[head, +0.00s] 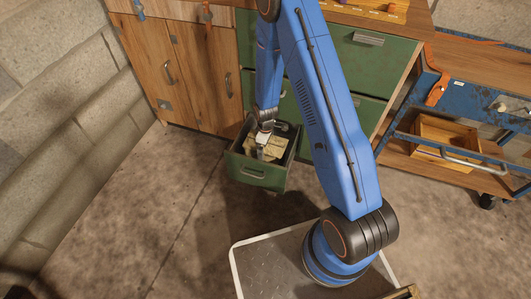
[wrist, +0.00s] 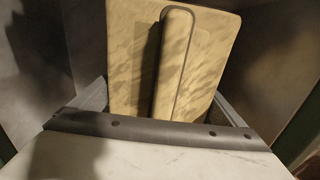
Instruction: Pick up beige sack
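The beige sack (head: 276,147) lies in the open green drawer (head: 257,171) in the head view, partly hidden by my gripper. In the wrist view the sack (wrist: 205,60) is a pale block with mottled shadows and a raised rounded strip down its middle. My gripper (head: 262,153) points down into the drawer over the sack's left part. In the wrist view the two grey fingers of my gripper (wrist: 161,88) stand wide apart, one at each side of the sack's near end. Whether they touch the sack cannot be told.
The drawer's dark walls rise close on both sides of my gripper. The green cabinet (head: 377,70) stands behind, with wooden doors (head: 190,70) to its left. A blue cart (head: 405,125) holding a wooden box (head: 440,135) stands at right. The floor in front is clear.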

